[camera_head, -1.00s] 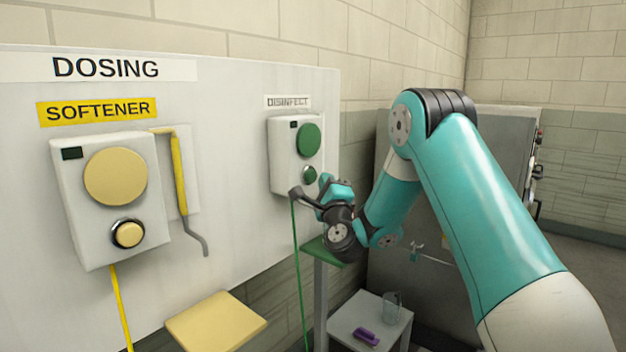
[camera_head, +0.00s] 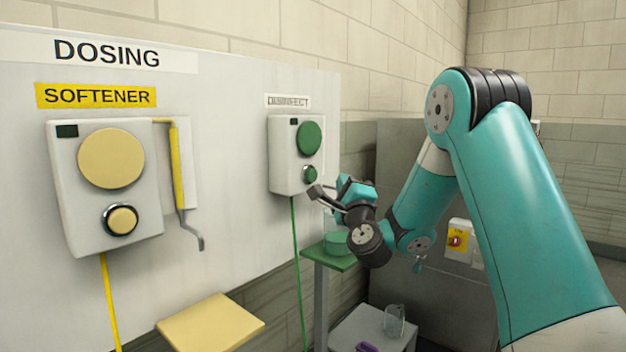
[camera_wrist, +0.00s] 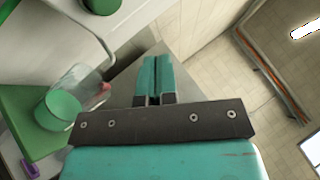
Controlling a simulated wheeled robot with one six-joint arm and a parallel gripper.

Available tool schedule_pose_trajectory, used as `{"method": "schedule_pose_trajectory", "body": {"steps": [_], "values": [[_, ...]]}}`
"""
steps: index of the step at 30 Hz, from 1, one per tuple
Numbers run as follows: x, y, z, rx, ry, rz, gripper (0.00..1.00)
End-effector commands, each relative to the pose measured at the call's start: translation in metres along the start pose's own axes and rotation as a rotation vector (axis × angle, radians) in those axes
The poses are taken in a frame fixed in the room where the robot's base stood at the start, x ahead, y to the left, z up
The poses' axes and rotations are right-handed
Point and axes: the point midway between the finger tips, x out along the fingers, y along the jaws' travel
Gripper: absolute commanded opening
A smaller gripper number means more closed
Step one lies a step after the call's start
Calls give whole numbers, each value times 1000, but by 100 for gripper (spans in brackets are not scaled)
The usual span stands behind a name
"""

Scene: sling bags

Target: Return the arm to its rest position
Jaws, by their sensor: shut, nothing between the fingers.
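My gripper (camera_head: 346,184) is in the middle of the head view, just right of the white disinfect dispenser (camera_head: 297,155) with its green round knob and green button. It appears apart from the dispenser, in open air. In the wrist view its two teal fingers (camera_wrist: 154,76) are pressed together with nothing between them. My teal arm stays bent, its elbow high at the right. A clear container with green contents stands on a green shelf, partly hidden behind my wrist in the head view; its green part (camera_wrist: 63,111) shows plainly in the wrist view.
The softener dispenser (camera_head: 105,187) hangs on the dosing panel at left, above a yellow shelf (camera_head: 211,322). The green shelf (camera_head: 322,255) stands below my gripper. A low white table (camera_head: 349,332) bears a clear glass (camera_head: 394,320) and a purple item (camera_head: 367,347). A grey cabinet is behind my arm.

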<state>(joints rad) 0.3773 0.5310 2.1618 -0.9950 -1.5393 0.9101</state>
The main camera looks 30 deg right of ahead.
Motion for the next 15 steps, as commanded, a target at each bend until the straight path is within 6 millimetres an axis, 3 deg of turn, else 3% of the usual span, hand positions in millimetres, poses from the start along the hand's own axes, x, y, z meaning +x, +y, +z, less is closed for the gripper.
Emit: {"method": "schedule_pose_trajectory", "body": {"steps": [9, 11, 14, 15], "values": [[0, 0, 7, -10, -21, 13, 0], [-1, 0, 22, -33, -67, 43, 0], [-11, 3, 69, -120, -221, 142, 0], [-20, 5, 94, -171, -310, 192, 0]]}}
